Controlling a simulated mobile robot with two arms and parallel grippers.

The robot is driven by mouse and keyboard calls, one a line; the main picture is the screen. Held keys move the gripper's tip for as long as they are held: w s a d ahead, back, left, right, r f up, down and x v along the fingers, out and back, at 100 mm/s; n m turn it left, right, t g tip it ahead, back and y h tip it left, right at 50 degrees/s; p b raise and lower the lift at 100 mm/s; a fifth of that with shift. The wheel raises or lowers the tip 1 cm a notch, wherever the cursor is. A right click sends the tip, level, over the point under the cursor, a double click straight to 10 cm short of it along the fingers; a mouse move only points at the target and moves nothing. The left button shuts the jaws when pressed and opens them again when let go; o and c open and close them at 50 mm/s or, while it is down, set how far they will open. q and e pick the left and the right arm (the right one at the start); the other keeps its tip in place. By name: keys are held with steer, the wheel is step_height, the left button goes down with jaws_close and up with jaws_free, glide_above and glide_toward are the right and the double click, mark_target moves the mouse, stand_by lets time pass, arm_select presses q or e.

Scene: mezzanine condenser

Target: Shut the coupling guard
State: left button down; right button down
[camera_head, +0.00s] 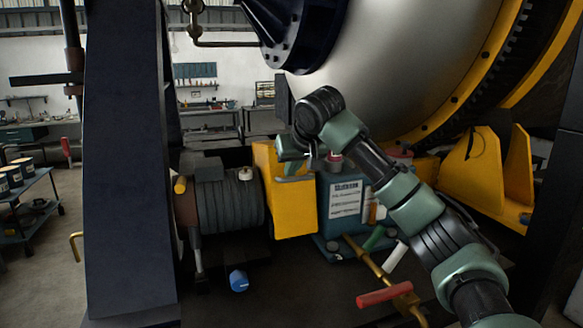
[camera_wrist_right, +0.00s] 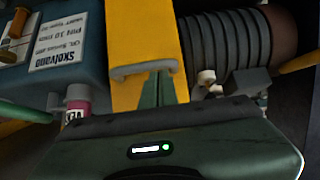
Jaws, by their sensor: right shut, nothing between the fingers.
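The coupling guard (camera_head: 292,207) is a yellow panel between the ribbed motor and the blue box in the head view. I cannot tell how far open it is. In the right wrist view, the guard (camera_wrist_right: 143,35) runs down to a pale grey bar-like edge (camera_wrist_right: 126,72). My right gripper (camera_head: 290,165) is at the guard's upper part, in front of it in the head view. In the right wrist view, its green fingers (camera_wrist_right: 158,88) are together and empty, close to the grey edge. Contact cannot be told. My left gripper is not in view.
The ribbed motor (camera_head: 230,204) lies left of the guard; the blue labelled box (camera_head: 345,198) stands right. A red-handled brass valve (camera_head: 384,297) and a blue knob (camera_head: 238,281) are in front. A dark column (camera_head: 125,170) rises at left, and a large tank (camera_head: 410,60) hangs above.

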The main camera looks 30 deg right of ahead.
mark_target(286, 194)
steer(key=shift+w+f+t+h+b, duration=0.15)
steer(key=shift+f+t+b, duration=0.55)
steer(key=shift+f+b, duration=1.35)
steer(key=shift+w+f+t+h+b, duration=0.2)
steer(key=shift+f+t+b, duration=0.65)
steer(key=shift+b, duration=2.2)
steer(key=shift+d+f, duration=0.1)
steer(key=shift+f, duration=0.4)
steer(key=shift+s, duration=0.1)
